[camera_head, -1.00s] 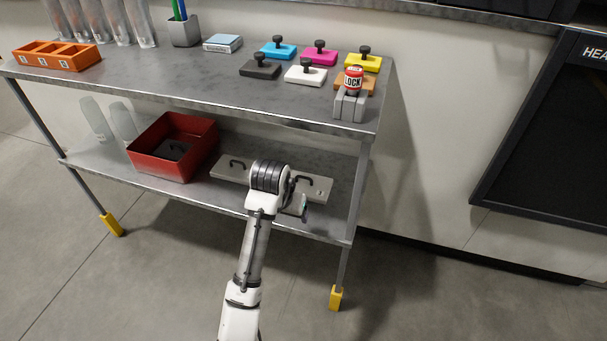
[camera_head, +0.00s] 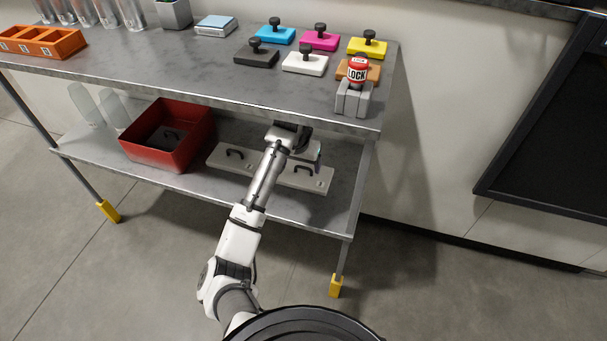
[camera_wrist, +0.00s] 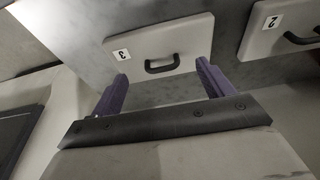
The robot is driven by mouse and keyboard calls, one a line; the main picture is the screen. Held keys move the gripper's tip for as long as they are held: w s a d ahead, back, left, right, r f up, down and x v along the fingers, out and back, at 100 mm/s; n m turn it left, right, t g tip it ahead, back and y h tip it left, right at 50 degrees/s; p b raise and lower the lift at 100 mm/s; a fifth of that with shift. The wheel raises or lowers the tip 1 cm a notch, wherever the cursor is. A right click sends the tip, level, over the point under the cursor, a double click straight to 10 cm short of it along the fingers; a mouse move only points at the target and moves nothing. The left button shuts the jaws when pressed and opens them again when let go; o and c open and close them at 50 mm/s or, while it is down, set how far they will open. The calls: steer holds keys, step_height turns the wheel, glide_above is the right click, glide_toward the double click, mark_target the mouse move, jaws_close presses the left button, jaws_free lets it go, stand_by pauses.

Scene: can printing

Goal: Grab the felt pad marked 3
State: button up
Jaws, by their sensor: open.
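The felt pad marked 3 (camera_wrist: 185,38) is a light grey board with a dark arched handle (camera_wrist: 162,67) and a white number label (camera_wrist: 121,54). It fills the upper middle of the wrist view. My gripper (camera_wrist: 163,73) is open, with its two purple fingers on either side of the handle in the picture and nothing visibly held between them. I cannot tell the remaining distance to the handle. In the head view the right-hand pad (camera_head: 314,180) on the lower shelf appears to be this one, partly hidden by my arm.
The pad marked 2 (camera_wrist: 265,38) lies beside it. A red bin (camera_head: 165,155) stands left on the lower shelf. The upper tabletop (camera_head: 190,70) overhangs my wrist and carries coloured stamps and a can (camera_head: 357,72) in a grey holder. A table leg (camera_head: 358,190) stands to the right.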

mark_target(303, 168)
steer(key=shift+w+d, duration=0.15)
steer(key=shift+w, duration=0.3)
steer(key=shift+w+d+f, duration=0.1)
steer(key=shift+w+f, duration=0.1)
steer(key=shift+w, duration=0.1)
steer(key=x, duration=0.4)
steer(key=shift+f, duration=0.25)
steer(key=c, duration=1.1)
steer(key=shift+r, duration=0.1)
